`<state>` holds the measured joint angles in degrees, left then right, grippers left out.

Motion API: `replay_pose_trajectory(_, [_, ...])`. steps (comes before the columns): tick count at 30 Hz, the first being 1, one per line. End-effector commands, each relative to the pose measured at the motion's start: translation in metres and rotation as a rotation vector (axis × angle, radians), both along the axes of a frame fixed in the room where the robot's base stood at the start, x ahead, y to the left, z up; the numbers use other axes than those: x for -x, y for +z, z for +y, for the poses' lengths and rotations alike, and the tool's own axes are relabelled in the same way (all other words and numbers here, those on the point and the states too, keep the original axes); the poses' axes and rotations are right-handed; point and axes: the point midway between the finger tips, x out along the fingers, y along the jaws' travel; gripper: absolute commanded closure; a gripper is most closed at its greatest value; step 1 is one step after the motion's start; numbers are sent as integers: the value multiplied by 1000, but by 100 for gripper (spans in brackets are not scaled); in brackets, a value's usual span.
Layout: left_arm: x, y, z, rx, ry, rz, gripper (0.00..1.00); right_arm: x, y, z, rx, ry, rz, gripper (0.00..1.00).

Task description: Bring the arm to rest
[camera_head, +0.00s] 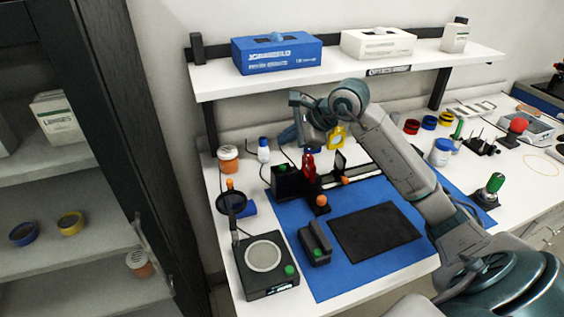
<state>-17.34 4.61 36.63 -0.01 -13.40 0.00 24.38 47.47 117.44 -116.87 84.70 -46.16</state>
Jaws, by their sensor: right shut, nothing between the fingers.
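My right arm comes in from the lower right and bends over the bench, its elbow high below the shelf. My right gripper (303,138) is at the back of the bench, above the spectrometer setup (287,180). It is shut and holds nothing; its fingertips are small and partly hidden. A red object (308,168) stands on the setup just below it; I cannot tell whether they touch. My left gripper is out of view.
A blue mat (330,280) bears a black pad (374,233) and a dark block (314,242). A scale (265,268) stands at the front left. A yellow bottle (337,136) stands behind. The shelf (220,83) with boxes overhangs the back.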

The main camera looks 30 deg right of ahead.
Motion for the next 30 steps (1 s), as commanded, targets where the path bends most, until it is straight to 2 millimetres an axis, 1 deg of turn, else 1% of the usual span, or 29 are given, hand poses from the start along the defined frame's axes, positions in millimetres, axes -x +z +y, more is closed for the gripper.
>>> replay_pose_trajectory(1, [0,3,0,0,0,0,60,0,5,0,0,0,0,100])
replay_pose_trajectory(2, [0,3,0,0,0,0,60,0,6,0,0,0,0,100])
replay_pose_trajectory(16, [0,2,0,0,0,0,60,0,5,0,0,1,1,100])
replay_pose_trajectory(18, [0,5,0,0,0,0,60,0,8,0,0,0,0,100])
replay_pose_trajectory(20, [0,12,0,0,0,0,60,0,15,0,0,0,0,100])
replay_pose_trajectory(25, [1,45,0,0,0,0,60,0,49,0,0,0,0,100])
replay_pose_trajectory(30, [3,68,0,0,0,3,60,0,72,0,0,0,0,100])
